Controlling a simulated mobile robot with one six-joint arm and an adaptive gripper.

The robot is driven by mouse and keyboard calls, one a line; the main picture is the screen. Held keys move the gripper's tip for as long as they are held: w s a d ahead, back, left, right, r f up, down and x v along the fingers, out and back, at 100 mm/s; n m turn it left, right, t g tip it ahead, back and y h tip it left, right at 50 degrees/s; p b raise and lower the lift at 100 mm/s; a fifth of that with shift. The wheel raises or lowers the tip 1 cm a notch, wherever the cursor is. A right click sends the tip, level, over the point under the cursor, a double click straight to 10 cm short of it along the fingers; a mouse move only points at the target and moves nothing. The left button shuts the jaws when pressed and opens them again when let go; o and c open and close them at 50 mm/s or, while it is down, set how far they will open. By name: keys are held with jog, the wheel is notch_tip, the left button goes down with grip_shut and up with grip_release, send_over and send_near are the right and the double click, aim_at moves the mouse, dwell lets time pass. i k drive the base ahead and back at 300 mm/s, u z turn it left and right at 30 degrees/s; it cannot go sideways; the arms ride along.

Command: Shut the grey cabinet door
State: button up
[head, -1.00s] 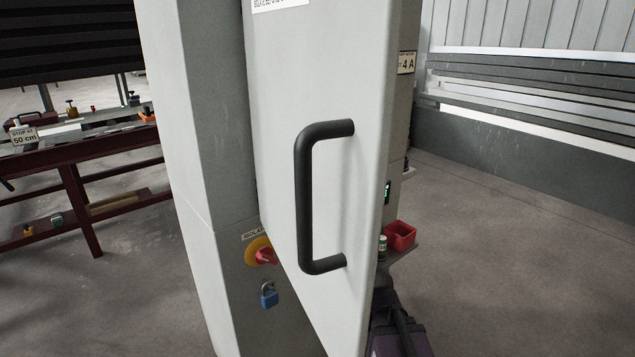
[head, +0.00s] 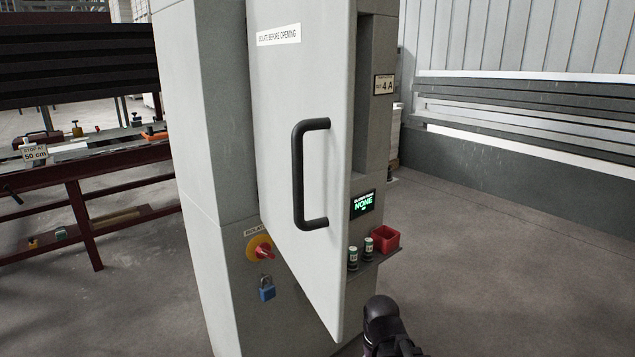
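The grey cabinet door (head: 285,100) stands ajar, its near edge swung out from the grey cabinet (head: 205,120). A black bar handle (head: 301,180) is fixed upright on its face. Part of the cabinet front shows to the right of the door edge. A dark, rounded part of my arm (head: 385,322) is at the bottom, just right of the door's lower corner. A touch between them cannot be made out. My gripper's fingers do not show.
A yellow-and-red isolator switch (head: 261,249) and a blue padlock (head: 267,289) are left of the door. A small shelf right of it holds two small cylinders and a red bin (head: 385,239). A dark red bench (head: 85,200) stands left. Floor at right is clear.

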aim_at(303, 53)
jog(key=z, duration=0.05)
jog(key=k, duration=1.5)
jog(key=u, duration=1.1)
jog(key=i, duration=1)
jog(key=u, duration=0.05)
